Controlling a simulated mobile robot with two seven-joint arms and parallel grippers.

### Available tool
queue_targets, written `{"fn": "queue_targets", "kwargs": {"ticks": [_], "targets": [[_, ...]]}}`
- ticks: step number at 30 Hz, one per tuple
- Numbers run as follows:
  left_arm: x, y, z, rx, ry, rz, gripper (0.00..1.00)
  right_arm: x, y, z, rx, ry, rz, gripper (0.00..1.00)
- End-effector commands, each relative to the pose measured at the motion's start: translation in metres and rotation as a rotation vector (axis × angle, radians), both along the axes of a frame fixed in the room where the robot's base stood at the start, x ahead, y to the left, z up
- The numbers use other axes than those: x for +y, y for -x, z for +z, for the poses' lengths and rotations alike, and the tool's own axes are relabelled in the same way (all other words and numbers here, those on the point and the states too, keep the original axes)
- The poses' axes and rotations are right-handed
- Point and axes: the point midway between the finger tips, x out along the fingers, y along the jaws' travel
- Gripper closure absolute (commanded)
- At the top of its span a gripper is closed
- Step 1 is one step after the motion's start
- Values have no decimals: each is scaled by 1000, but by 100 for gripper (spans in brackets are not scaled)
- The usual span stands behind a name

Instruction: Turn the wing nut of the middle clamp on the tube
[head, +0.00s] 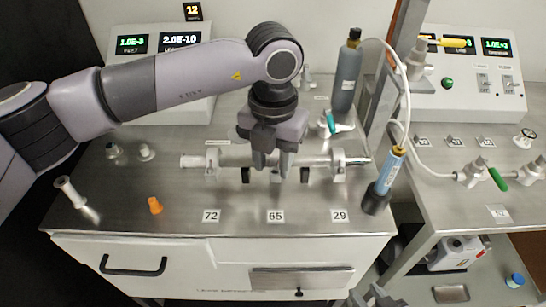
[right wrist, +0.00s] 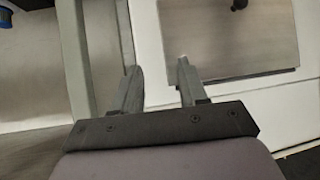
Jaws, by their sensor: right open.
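The pale tube (head: 318,160) lies level across the steel bench, held by clamps. The left clamp (head: 212,160) stands behind the label 72 and the right clamp (head: 338,165) behind the label 29. The middle clamp and its wing nut, behind the label 65 (head: 275,216), are mostly hidden by my left gripper (head: 271,168). That gripper points down over the tube's middle with its fingers apart. I cannot tell whether anything is between them. My right gripper (right wrist: 158,66) is open and empty in the right wrist view, before a cabinet front with a metal panel (right wrist: 228,35).
An orange piece (head: 155,205) and a white fitting (head: 72,192) lie at the bench's left. A grey bottle (head: 346,75) and a blue cylinder (head: 389,170) stand on the right. Control boxes with displays (head: 160,75) stand behind. The front strip of bench is mostly clear.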

Motion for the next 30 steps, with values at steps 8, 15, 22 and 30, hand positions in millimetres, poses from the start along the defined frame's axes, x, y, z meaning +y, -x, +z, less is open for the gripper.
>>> {"fn": "queue_targets", "kwargs": {"ticks": [8,15,22,30], "targets": [[0,0,-9,-1,1,0,62,0,-1,3,-3,-1,1,57],[0,0,-9,-1,1,0,100,1,-2,3,-6,-1,1,57],[0,0,-10,-1,1,-16,100,1,-3,0,-7,-1,1,57],[3,-2,-13,-2,1,-234,100,1,-3,-27,-8,-1,1,57]]}}
